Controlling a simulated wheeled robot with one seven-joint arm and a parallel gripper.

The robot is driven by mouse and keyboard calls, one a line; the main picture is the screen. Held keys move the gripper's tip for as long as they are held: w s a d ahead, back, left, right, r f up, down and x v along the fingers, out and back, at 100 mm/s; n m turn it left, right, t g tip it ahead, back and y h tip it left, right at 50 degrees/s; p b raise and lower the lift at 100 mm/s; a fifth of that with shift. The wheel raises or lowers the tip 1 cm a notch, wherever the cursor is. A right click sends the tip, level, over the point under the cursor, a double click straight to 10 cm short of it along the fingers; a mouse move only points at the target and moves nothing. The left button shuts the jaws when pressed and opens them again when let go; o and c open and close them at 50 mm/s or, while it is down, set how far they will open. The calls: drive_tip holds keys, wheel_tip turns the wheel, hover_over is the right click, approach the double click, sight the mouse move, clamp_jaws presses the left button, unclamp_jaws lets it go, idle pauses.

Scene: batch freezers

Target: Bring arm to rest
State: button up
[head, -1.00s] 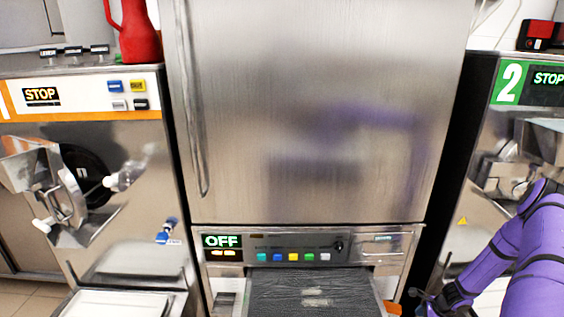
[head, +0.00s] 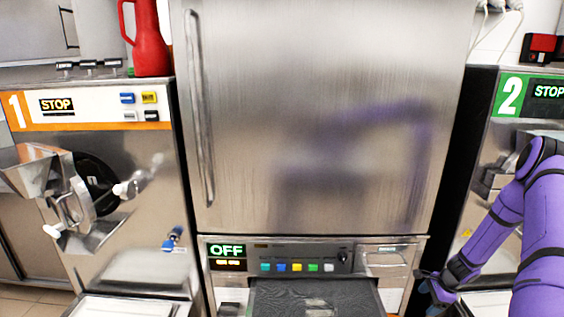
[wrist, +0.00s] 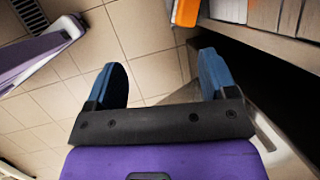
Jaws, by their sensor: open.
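My purple arm (head: 548,230) comes in at the right of the head view, bent, with its forearm pointing down and left. My gripper (head: 428,285) is at its end, low beside the right front edge of the middle cabinet. In the wrist view my gripper (wrist: 165,85) shows two blue fingers wide apart with nothing between them. Tiled floor (wrist: 150,30) lies beyond the fingers.
Batch freezer 1 (head: 110,200) stands left, with a red jug (head: 150,45) on top. Batch freezer 2 (head: 510,125) stands right, behind my arm.

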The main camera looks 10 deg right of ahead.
drive_tip(key=w+a+r+n, duration=0.2)
drive_tip(key=a+r+n, duration=0.15)
drive_tip(key=r, duration=0.65)
drive_tip(key=w+a+r+n+h, duration=0.15)
drive_tip(key=a+r, duration=0.25)
drive_tip(key=r, duration=0.6)
drive_tip(key=w+a+r+n, duration=0.2)
drive_tip(key=a+r+n, duration=0.2)
drive_tip(key=r, duration=0.7)
drive_tip(key=s+a+r+n, duration=0.2)
drive_tip(key=s+a+r, duration=0.1)
drive_tip(key=a+r, duration=0.3)
drive_tip(key=s+a+r+n, duration=0.25)
drive_tip(key=a+r, duration=0.25)
drive_tip(key=r, duration=0.4)
drive_tip(key=s+a+r+n+t, duration=0.1)
drive_tip(key=s+a+r+n, duration=0.1)
drive_tip(key=s, duration=0.6)
drive_tip(key=s+a+r+n+h, duration=0.1)
drive_tip(key=s+a+r+n, duration=0.2)
drive_tip(key=s+a+r, duration=0.2)
drive_tip(key=s+a+r+n+t, duration=0.1)
drive_tip(key=s+a+r+n, duration=0.2)
drive_tip(key=s, duration=0.7)
drive_tip(key=shift+s+a+r+t+h, duration=0.3)
drive_tip(key=shift+s+a+r+h, duration=0.1)
drive_tip(key=shift+r, duration=0.15)
